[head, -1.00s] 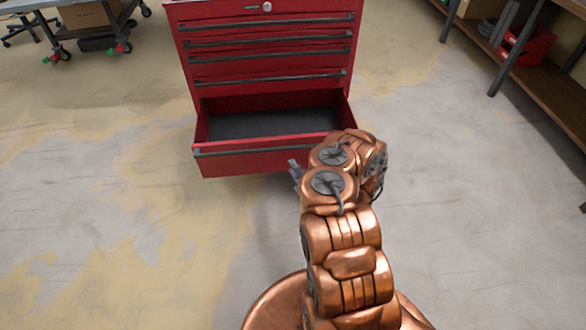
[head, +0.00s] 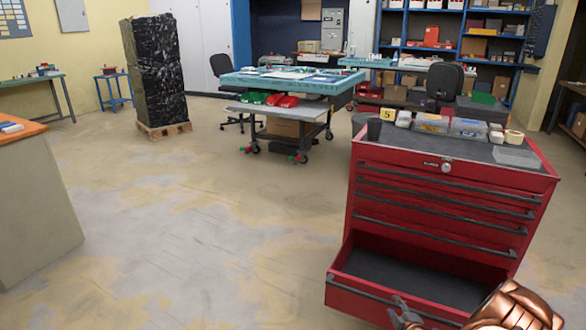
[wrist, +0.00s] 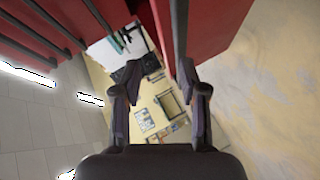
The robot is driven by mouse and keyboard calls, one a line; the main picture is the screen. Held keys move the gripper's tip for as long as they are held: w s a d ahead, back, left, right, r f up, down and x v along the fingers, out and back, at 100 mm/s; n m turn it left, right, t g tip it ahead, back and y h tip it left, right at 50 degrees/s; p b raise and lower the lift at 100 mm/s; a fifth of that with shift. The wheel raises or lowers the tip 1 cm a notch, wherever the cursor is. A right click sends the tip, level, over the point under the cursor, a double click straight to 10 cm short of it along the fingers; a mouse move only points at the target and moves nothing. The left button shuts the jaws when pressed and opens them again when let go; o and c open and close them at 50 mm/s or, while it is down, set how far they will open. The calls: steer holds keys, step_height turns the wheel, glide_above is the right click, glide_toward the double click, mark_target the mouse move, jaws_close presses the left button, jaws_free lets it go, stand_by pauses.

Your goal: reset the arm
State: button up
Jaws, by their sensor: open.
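My copper arm (head: 515,308) shows at the lower right edge of the head view. My gripper (head: 402,313) is partly in view beside the front of the cabinet's open bottom drawer (head: 350,288). In the wrist view my gripper (wrist: 155,72) has its two dark fingers apart, with nothing between them. Red cabinet surfaces (wrist: 215,30) lie close to the fingers at the top of that view.
The red tool cabinet (head: 430,200) stands at the right, with boxes and containers on top. A workbench (head: 290,82) with wheels and a black-wrapped pallet stack (head: 155,70) stand behind. A grey counter (head: 35,210) is at the left. The middle floor is clear.

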steer(key=a+r+m+g+y, duration=0.1)
steer(key=a+r+m+g, duration=0.1)
steer(key=a+r+g, duration=0.35)
steer(key=s+a+r+m+g, duration=0.3)
steer(key=s+a+r, duration=0.3)
steer(key=s+r, duration=0.35)
steer(key=s+a+r+m+g+h, duration=0.1)
steer(key=s+a+r+m+g, duration=0.15)
steer(key=s+r, duration=0.7)
steer(key=s+a+r+m+g+h, duration=0.1)
steer(key=s+r+m+g, duration=0.2)
steer(key=s, duration=1.4)
steer(key=s+a+r+m+g, duration=0.1)
steer(key=s+r+m+g, duration=0.3)
steer(key=s, duration=0.9)
step_height(320, 180, up, 18)
steer(key=w+t+p, duration=0.1)
steer(key=t+p, duration=0.1)
steer(key=p, duration=1.4)
steer(key=shift+m, duration=0.45)
